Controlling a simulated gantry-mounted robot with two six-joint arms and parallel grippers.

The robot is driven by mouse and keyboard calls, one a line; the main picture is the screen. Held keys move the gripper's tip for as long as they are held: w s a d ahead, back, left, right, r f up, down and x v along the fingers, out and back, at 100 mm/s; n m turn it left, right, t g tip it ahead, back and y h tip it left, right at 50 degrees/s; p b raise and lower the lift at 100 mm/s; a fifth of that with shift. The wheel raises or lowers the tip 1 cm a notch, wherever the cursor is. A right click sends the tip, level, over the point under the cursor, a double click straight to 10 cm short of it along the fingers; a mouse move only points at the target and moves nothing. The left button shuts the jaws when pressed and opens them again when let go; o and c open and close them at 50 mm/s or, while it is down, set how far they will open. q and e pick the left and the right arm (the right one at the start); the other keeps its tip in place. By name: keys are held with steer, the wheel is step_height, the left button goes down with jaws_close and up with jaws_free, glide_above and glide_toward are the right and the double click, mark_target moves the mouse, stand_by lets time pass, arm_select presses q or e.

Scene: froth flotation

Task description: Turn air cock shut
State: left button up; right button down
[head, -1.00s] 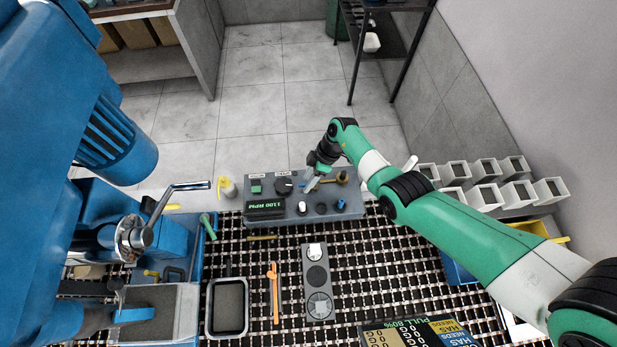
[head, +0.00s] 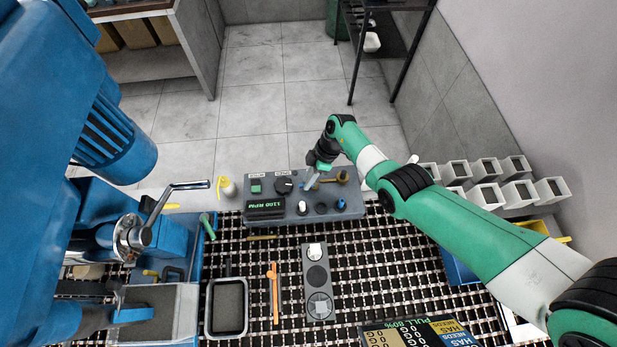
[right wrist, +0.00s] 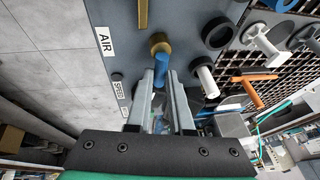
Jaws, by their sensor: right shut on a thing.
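The air cock has a brass body (right wrist: 160,42) and a blue lever (right wrist: 161,64); in the right wrist view it sits beside the AIR label on the grey control box (right wrist: 185,10). My right gripper (right wrist: 162,82) is shut on the blue lever, with one finger on each side of it. In the head view my right gripper (head: 314,172) reaches down at the far edge of the same control box (head: 290,215), near a brass fitting (head: 343,177). The fingers and wrist partly hide the lever there. My left gripper is not in view.
The box has several knobs, including a white one (head: 302,207), and a green display (head: 265,205). A blue machine with a crank (head: 185,186) fills the left. A tray (head: 227,307) and an orange tool (head: 273,285) lie on the grating. White containers (head: 487,170) stand at right.

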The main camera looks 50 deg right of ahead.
steer(key=c, duration=0.8)
jaws_free()
steer(key=p+v, duration=0.5)
steer(key=v, duration=0.6)
steer(key=shift+r, duration=0.3)
